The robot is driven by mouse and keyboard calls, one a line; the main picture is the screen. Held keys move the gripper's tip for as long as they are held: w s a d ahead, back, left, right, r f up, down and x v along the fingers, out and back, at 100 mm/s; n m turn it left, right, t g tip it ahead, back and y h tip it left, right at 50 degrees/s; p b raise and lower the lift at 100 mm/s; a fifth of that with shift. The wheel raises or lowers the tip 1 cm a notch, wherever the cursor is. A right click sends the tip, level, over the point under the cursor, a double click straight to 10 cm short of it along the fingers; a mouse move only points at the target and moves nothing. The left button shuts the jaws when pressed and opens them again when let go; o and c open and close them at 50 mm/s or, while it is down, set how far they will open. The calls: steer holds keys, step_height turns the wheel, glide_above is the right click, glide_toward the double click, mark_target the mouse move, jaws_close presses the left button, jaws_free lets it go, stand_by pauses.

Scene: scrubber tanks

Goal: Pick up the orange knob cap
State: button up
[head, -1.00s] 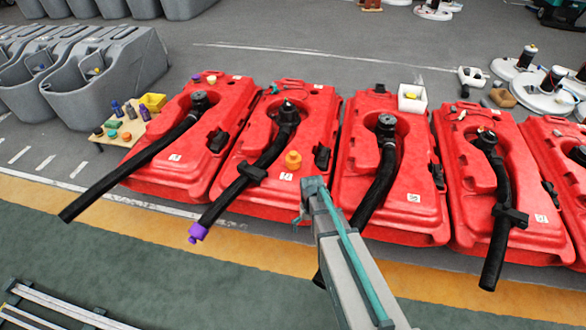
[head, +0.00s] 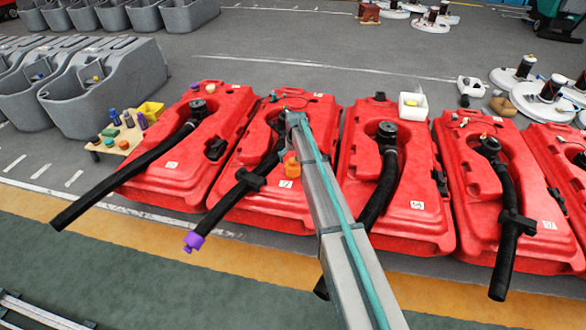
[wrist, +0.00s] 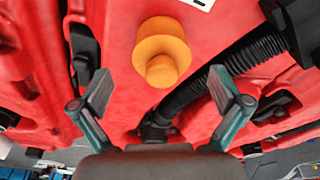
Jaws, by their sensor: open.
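The orange knob cap (wrist: 161,50) sits on the red top of a scrubber tank. In the wrist view it lies ahead of my gripper (wrist: 158,92), centred between the two fingers and beyond their tips. My gripper is open and empty, with its pads apart and not touching the cap. In the head view the orange knob cap (head: 291,167) is partly hidden behind my arm, on the second red tank (head: 265,200) from the left. My gripper's fingers are not clearly visible there.
A black hose (head: 230,198) with a purple end cap (head: 194,242) runs along the same tank. It also shows in the wrist view (wrist: 205,80), close to my right finger. More red tanks stand on both sides. A small wooden table (head: 118,144) holds loose caps at left.

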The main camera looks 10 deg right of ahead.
mark_target(293, 166)
steer(key=f, duration=0.2)
steer(key=w+f+b, duration=0.1)
steer(key=f, duration=0.1)
steer(key=f+b, duration=0.1)
steer(key=f, duration=0.1)
steer(key=shift+w+a+f, duration=0.1)
steer(key=shift+w+f, duration=0.05)
steer(key=shift+w, duration=0.25)
steer(key=c, duration=1.2)
